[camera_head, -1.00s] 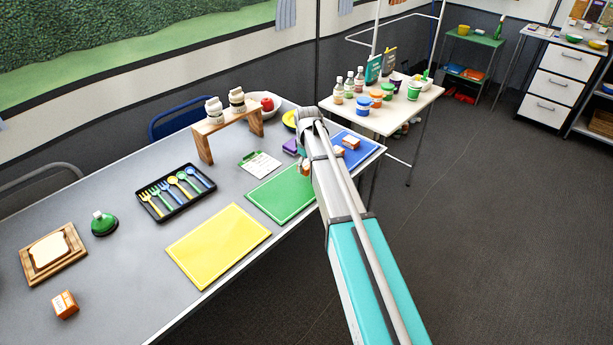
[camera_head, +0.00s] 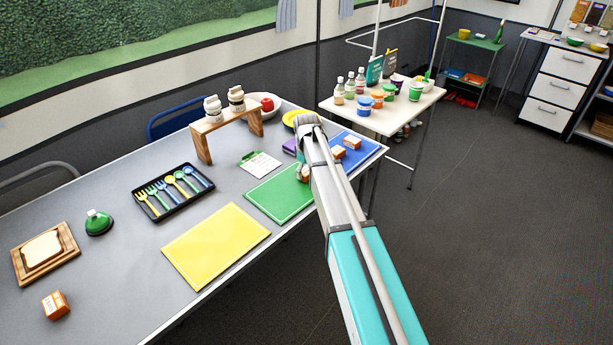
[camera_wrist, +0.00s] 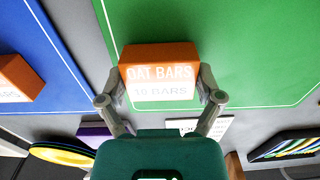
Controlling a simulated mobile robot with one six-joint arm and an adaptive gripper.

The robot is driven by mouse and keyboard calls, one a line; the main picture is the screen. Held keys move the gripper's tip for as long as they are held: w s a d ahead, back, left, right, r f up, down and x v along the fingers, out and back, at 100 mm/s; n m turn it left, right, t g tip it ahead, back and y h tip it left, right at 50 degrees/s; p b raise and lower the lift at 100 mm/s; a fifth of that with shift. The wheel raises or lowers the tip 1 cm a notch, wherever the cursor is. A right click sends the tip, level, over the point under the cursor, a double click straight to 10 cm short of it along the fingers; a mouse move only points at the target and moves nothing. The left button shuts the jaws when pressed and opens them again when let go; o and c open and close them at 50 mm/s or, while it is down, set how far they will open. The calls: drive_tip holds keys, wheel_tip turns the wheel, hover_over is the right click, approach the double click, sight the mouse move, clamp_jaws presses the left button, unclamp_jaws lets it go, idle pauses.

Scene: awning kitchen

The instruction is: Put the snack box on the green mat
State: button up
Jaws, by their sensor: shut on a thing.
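My gripper (camera_wrist: 163,102) is shut on an orange and white snack box (camera_wrist: 160,74) marked "OAT BARS", with one finger on each side. In the wrist view the box appears over the near left part of the green mat (camera_wrist: 240,45); I cannot tell whether it touches the mat. In the head view my gripper (camera_head: 304,165) is at the right end of the green mat (camera_head: 275,203), and the arm hides much of the held box (camera_head: 303,173).
The blue mat (camera_head: 364,150) is right of the green mat and bears orange and white boxes (camera_head: 352,142). The yellow mat (camera_head: 215,245) lies to the left. A clipboard (camera_head: 259,163), a cutlery tray (camera_head: 172,192) and a wooden stand (camera_head: 203,146) are nearby.

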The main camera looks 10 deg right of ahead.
sight(307, 170)
drive_tip(key=shift+f, duration=0.25)
drive_tip(key=o, duration=0.9)
drive_tip(key=shift+r, duration=0.2)
wheel_tip(307, 170, up, 12)
drive_tip(key=p, duration=1.2)
idle(0.5)
drive_tip(key=s+m, duration=0.2)
drive_tip(key=s, duration=0.7)
drive_tip(key=s+m, duration=0.2)
drive_tip(key=s, duration=0.8)
drive_tip(key=s+m, duration=0.3)
drive_tip(key=s, duration=0.7)
